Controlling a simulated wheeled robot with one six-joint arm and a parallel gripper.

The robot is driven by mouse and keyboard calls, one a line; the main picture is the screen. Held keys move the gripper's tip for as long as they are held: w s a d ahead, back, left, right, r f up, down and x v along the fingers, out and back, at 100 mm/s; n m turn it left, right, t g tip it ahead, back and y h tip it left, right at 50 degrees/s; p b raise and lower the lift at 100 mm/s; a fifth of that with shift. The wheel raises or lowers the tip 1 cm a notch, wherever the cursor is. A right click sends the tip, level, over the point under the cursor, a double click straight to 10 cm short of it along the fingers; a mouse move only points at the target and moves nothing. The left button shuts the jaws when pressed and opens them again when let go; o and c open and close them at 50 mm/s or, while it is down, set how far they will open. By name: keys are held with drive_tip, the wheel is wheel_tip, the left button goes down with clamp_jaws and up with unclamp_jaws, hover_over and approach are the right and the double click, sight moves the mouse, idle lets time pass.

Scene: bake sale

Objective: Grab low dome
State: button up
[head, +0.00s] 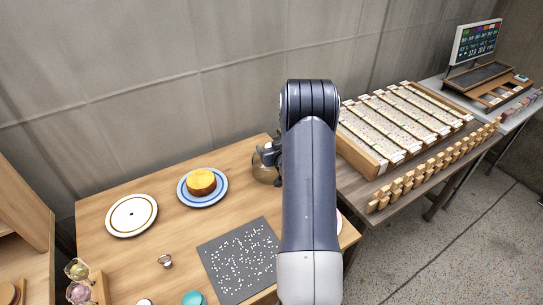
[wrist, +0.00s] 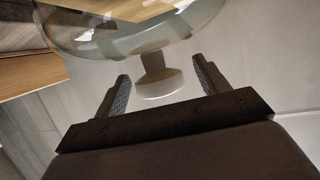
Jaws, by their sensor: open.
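The low dome, a clear glass cover, shows large at the top of the wrist view (wrist: 110,42), with its pale knob (wrist: 158,80) pointing towards my gripper. In the head view the dome (head: 262,168) stands at the back right of the wooden table, partly hidden by my arm. My gripper (wrist: 160,82) is open, with one finger on each side of the knob. I cannot tell whether the fingers touch it. In the head view the gripper (head: 270,152) is mostly hidden by my arm.
A yellow cake (head: 201,181) sits on a blue-rimmed plate (head: 181,198). A white plate (head: 131,216) lies to its left. A grey speckled mat (head: 212,258) lies in front. A bench with a slatted rack (head: 373,167) adjoins on the right. A wall stands close behind.

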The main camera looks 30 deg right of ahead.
drive_tip(key=shift+x, duration=0.85)
drive_tip(key=c, duration=1.1)
drive_tip(key=shift+r, duration=0.15)
drive_tip(key=shift+c, duration=0.2)
